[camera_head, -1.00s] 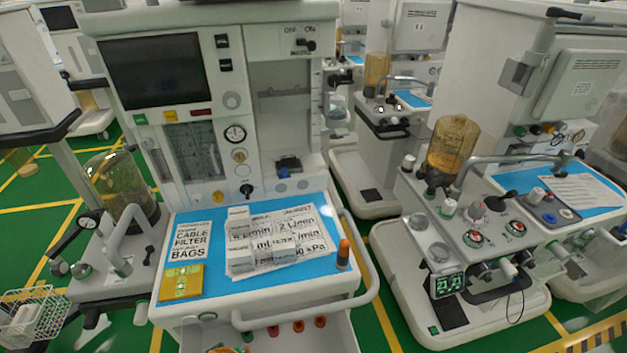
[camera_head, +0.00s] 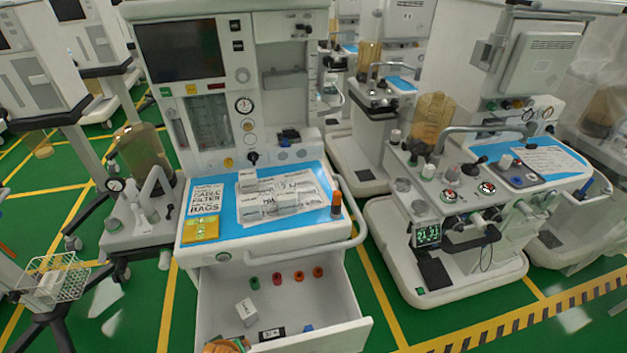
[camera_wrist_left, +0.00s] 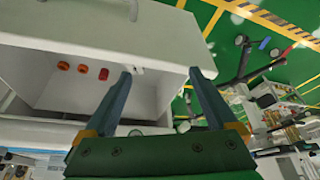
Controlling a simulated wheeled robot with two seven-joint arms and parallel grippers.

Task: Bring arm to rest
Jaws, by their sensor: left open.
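My left gripper (camera_wrist_left: 161,75) shows in the left wrist view, with its two dark fingers apart and nothing between them. Its fingers overlap the white wall of the open drawer (camera_wrist_left: 160,35) in that view; I cannot tell whether they touch it. In the head view the drawer (camera_head: 345,305) stands pulled out below the cart's worktop. Neither gripper is clearly seen in the head view. An orange-brown and green shape (camera_head: 228,345) is cut off at the bottom edge there, and I cannot tell what it is.
The anaesthesia cart's blue worktop (camera_head: 230,232) carries a yellow packet (camera_head: 201,226), printed sheets and an orange-capped vial (camera_head: 336,204). The drawer holds several coloured caps and a white box (camera_head: 246,311). A second cart (camera_head: 450,215) stands right, a wire basket (camera_head: 52,277) left.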

